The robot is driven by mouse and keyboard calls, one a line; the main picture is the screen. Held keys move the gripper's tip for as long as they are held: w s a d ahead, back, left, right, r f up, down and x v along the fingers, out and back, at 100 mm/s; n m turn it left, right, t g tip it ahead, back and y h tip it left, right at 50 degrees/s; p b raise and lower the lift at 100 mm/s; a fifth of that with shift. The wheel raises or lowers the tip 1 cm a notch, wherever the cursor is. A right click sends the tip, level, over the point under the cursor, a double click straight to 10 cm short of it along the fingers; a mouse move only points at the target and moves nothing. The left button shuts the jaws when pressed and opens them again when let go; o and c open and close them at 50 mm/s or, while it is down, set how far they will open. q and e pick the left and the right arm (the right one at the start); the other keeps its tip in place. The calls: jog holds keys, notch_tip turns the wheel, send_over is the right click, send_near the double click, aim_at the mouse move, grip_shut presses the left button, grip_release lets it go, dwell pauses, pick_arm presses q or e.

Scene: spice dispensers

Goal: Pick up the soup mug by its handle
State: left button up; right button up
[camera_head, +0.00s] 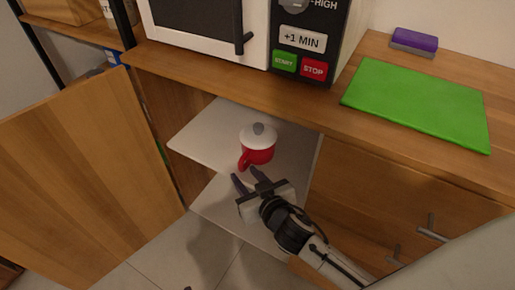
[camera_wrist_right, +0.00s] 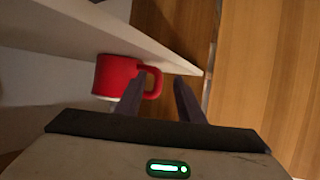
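The soup mug (camera_head: 258,155) is red, with a white lid and grey knob, and stands upright on the upper shelf of the open cabinet. Its red handle (camera_head: 244,160) points toward the front left. My right gripper (camera_head: 247,179) is open and empty, just in front of the handle. In the right wrist view the mug (camera_wrist_right: 112,75) is left of the gripper (camera_wrist_right: 159,80). The handle (camera_wrist_right: 154,80) shows between the fingers, partly covered by the left finger; contact cannot be told. Only a small dark tip, apparently of my left gripper (camera_head: 187,288), shows at the bottom edge.
The white shelf (camera_head: 198,128) lies under the wooden counter (camera_head: 330,106). An open wooden door (camera_head: 80,165) stands left, and a closed front with handles (camera_head: 431,229) is right. A microwave (camera_head: 205,25), green board (camera_head: 420,105) and purple sponge (camera_head: 415,40) are on the counter.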

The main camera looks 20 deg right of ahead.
aim_at(242, 171)
jog(key=b+x, duration=0.1)
jog(key=x, duration=0.3)
jog(key=shift+w+r, duration=0.1)
jog(key=shift+w, duration=0.15)
pick_arm(q)
jog(key=shift+w+d+f, duration=0.35)
jog(key=shift+w+d, duration=0.05)
jog(key=shift+d, duration=0.05)
pick_arm(e)
jog(key=shift+c, duration=0.3)
grip_shut()
jog(key=shift+r, duration=0.45)
notch_tip(242, 171, up, 8)
jog(key=p, duration=0.4)
jog(key=shift+r, duration=0.25)
pick_arm(q)
jog(key=shift+s+a+r, duration=0.3)
jog(key=shift+a+r, duration=0.15)
jog(key=shift+r, duration=0.2)
jog(key=shift+s+a+r, duration=0.3)
jog(key=shift+a+r, duration=0.15)
jog(key=shift+r, duration=0.15)
pick_arm(e)
jog(key=shift+r, duration=0.55)
